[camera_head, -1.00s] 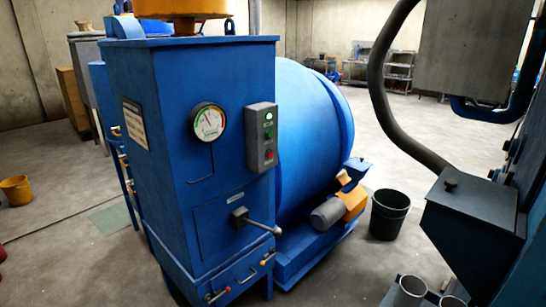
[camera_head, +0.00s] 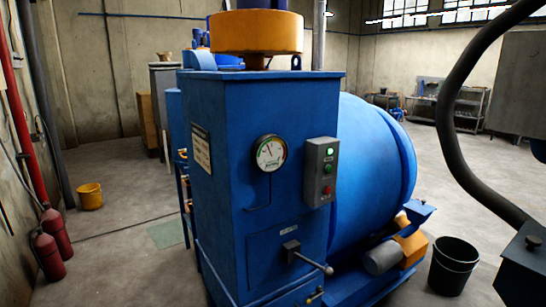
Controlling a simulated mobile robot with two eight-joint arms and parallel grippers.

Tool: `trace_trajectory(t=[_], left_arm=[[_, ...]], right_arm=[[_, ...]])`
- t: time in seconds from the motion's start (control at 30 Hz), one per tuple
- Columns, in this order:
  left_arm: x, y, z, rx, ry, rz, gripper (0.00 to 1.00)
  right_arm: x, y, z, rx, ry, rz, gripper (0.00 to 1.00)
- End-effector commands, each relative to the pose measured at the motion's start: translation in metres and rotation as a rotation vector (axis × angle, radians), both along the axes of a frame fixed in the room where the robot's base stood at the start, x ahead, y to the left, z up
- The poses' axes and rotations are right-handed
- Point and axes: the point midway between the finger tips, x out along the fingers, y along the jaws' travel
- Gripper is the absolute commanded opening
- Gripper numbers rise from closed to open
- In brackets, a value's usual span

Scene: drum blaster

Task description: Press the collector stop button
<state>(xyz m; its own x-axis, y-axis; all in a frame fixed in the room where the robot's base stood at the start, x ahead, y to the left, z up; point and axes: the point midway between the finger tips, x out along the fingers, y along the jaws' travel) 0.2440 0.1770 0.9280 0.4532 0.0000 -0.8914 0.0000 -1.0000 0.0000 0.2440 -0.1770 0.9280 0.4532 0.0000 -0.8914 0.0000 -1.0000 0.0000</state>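A grey control box (camera_head: 320,171) is mounted on the right edge of the front face of the blue cabinet (camera_head: 245,110). It carries a lit green lamp (camera_head: 330,152) at the top, a dark green button (camera_head: 328,169) in the middle and a red button (camera_head: 327,190) at the bottom. A round dial gauge (camera_head: 270,153) sits to the left of the box. Labels on the box are too small to read. Neither of my grippers shows in the head view.
A lever handle (camera_head: 306,257) sticks out from the cabinet's lower front. A blue drum (camera_head: 375,155) stands behind it. A black bucket (camera_head: 453,266) is on the floor at right, a yellow bucket (camera_head: 89,196) at left. Red extinguishers (camera_head: 52,240) stand by the left wall. Floor left of the cabinet is mostly clear.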

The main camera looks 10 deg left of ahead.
Motion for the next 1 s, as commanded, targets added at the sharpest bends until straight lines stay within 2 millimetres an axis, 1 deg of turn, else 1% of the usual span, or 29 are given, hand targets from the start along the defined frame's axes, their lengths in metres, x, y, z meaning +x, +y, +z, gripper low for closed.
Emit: trace_trajectory(t=[0.03,0.07,0.1,0.17,0.3,0.33,1.0], left_arm=[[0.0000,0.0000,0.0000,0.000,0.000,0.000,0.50],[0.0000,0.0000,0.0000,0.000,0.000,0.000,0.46],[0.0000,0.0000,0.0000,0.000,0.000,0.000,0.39],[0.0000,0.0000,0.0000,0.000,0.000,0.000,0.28],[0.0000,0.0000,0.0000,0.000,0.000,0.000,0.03],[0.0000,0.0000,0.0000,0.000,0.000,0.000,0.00],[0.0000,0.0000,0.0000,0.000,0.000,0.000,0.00]], right_arm=[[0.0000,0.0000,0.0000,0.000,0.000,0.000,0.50],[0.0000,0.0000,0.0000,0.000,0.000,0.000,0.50],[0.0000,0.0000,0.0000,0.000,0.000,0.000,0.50],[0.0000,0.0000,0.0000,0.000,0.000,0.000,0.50],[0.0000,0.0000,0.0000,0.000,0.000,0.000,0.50],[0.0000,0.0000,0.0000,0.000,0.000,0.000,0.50],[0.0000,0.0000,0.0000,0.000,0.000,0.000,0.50]])
